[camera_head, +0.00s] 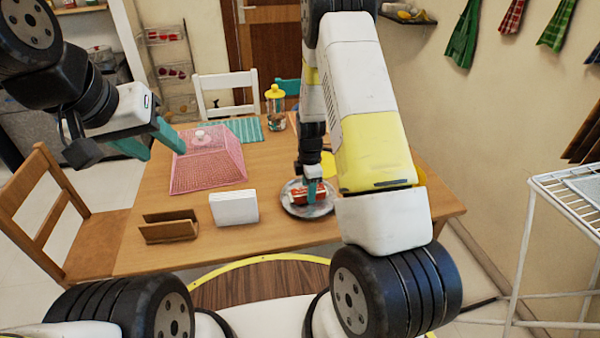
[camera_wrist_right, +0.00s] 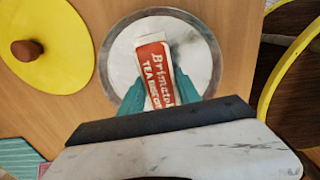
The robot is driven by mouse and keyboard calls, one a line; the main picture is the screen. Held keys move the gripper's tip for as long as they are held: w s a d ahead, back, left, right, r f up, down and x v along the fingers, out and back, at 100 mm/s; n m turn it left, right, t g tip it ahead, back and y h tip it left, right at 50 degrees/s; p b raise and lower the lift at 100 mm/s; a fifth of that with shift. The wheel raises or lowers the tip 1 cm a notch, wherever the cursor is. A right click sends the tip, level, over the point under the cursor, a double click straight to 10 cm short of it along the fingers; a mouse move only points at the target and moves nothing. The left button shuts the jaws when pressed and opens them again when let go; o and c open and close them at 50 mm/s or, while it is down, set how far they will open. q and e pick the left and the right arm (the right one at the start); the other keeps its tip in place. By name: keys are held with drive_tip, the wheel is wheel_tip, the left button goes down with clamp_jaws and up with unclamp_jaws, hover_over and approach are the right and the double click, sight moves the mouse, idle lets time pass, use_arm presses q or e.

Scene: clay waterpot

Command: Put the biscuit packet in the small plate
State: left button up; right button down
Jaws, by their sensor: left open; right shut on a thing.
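The biscuit packet (camera_head: 299,196) is red and white and sits over the small round metal plate (camera_head: 325,209) on the table. In the right wrist view the packet (camera_wrist_right: 152,67) reads as tea biscuits and lies within the outline of the plate (camera_wrist_right: 203,52). My right gripper (camera_head: 313,193) is shut on the packet, with a teal finger on each side of it in the wrist view (camera_wrist_right: 160,97). I cannot tell whether the packet touches the plate. My left gripper (camera_head: 150,143) is open and empty, raised at the left above the table.
A pink mesh cover (camera_head: 208,166), a white napkin block (camera_head: 234,207) and a brown holder (camera_head: 170,228) stand left of the plate. A yellow-lidded jar (camera_head: 275,108) is at the back. A yellow lid with a brown knob (camera_wrist_right: 45,40) lies beside the plate. Chairs (camera_head: 50,215) edge the table.

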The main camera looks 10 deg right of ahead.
drive_tip(key=shift+f, duration=0.2)
drive_tip(key=c, duration=0.9)
unclamp_jaws()
drive_tip(key=shift+o, duration=0.2)
wheel_tip(320, 180, up, 20)
drive_tip(key=s+r+m+t, duration=0.1)
drive_tip(key=s+m, duration=0.2)
drive_tip(key=s+a+r+m+t+y, duration=0.1)
drive_tip(key=s+r+m+t, duration=0.1)
drive_tip(key=s+r+m, duration=0.5)
drive_tip(key=s+a+r+m+t+y, duration=0.1)
drive_tip(key=s+r+m+t, duration=0.2)
drive_tip(key=s+r+m, duration=0.5)
drive_tip(key=shift+s+r, duration=1.05)
drive_tip(key=shift+s, duration=2.1)
drive_tip(key=shift+a, duration=0.1)
